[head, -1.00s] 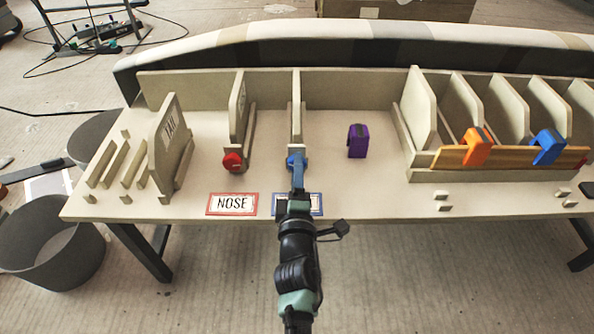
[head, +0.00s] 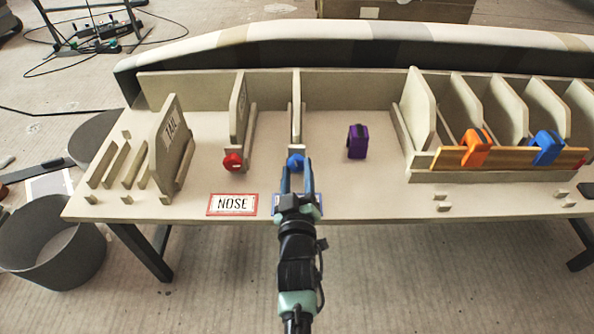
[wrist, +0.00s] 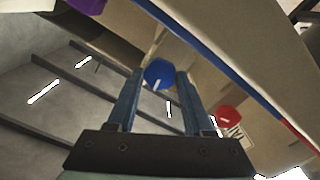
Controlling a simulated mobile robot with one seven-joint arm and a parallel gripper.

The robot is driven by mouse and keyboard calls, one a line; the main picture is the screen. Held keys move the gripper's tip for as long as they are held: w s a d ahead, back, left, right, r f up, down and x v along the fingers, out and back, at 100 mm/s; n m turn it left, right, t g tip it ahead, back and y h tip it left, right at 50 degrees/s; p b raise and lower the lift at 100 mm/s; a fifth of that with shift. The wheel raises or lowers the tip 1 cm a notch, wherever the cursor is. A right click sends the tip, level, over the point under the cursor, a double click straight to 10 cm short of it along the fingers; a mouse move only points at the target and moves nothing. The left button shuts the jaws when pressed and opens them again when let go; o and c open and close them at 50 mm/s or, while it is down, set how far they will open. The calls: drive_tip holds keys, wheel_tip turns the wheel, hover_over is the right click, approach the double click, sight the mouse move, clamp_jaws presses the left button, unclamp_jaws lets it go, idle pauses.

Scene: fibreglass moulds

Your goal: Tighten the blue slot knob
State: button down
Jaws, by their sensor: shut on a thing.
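The blue slot knob (head: 296,161) sits at the front end of the middle upright panel (head: 297,108) on the bench. In the wrist view the blue knob (wrist: 159,74) lies between the two finger ends, with a white line on its face. My gripper (head: 298,170) reaches it from the front and is shut on it, one finger on each side. In the wrist view my gripper's fingers (wrist: 158,78) are spread by about the knob's width. A blue-bordered label (head: 318,203) is mostly hidden behind my gripper.
A red knob (head: 232,162) stands left of the blue one, behind the NOSE label (head: 232,204). A purple clamp (head: 357,141) stands to the right on bare bench. An orange clamp (head: 475,148) and a blue clamp (head: 546,147) sit on the right-hand rack.

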drive_tip(key=m, duration=0.4)
drive_tip(key=shift+m+p, duration=0.3)
drive_tip(key=shift+p, duration=0.05)
drive_tip(key=m, duration=0.4)
drive_tip(key=shift+f+m, duration=0.15)
drive_tip(key=shift+m, duration=0.15)
drive_tip(key=m+b, duration=0.1)
drive_tip(key=m, duration=0.3)
drive_tip(key=shift+m, duration=0.3)
drive_tip(key=m, duration=0.4)
drive_tip(key=shift+m, duration=0.4)
drive_tip(key=shift+c, duration=1.5)
unclamp_jaws()
drive_tip(key=shift+s, duration=0.1)
